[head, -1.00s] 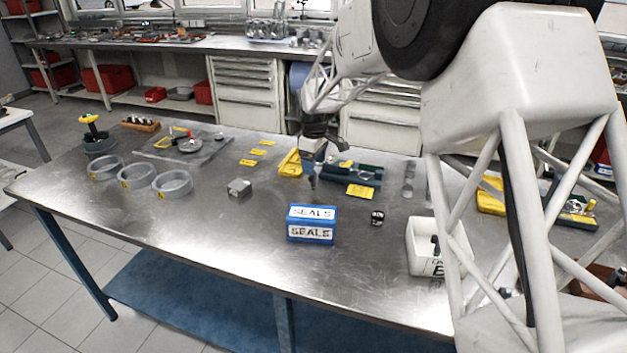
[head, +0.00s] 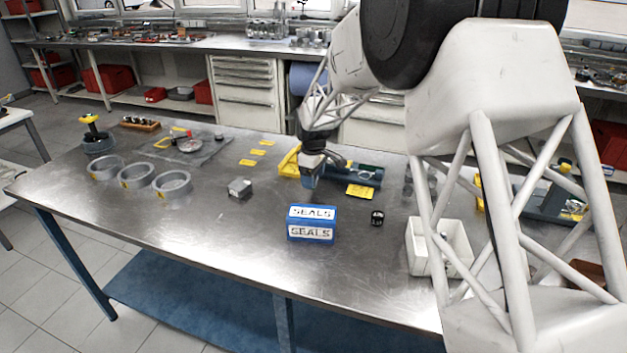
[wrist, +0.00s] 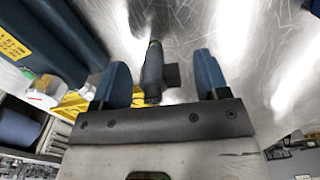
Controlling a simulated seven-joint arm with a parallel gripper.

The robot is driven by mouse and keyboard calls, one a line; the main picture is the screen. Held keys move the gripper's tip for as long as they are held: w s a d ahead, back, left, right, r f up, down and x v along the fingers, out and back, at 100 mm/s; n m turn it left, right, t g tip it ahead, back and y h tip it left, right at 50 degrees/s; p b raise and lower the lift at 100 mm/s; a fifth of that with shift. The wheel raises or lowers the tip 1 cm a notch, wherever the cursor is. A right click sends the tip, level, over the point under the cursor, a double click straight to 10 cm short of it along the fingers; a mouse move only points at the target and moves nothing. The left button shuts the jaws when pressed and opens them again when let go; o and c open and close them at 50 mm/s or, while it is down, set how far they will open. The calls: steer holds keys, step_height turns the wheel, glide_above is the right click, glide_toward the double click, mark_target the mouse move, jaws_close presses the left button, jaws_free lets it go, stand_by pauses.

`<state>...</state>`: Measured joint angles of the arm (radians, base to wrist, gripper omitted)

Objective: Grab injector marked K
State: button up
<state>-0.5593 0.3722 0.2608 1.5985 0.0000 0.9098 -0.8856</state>
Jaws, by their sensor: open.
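My gripper (head: 311,172) is low over the table, left of the blue tray. In the wrist view my gripper (wrist: 161,60) is open, with one blue finger on each side of a dark injector (wrist: 153,75).
A blue SEALS box (head: 312,225) stands in front of my gripper. A small black object (head: 377,218) and a white bin (head: 418,250) are to the right. A yellow label (head: 361,191) and a tray (head: 366,174) lie close by. A metal block (head: 240,188) is at left.

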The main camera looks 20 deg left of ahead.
steer(key=shift+c, duration=0.4)
steer(key=c, duration=0.9)
steer(key=shift+r, duration=0.15)
steer(key=shift+c, duration=0.2)
steer(key=shift+r, duration=4.85)
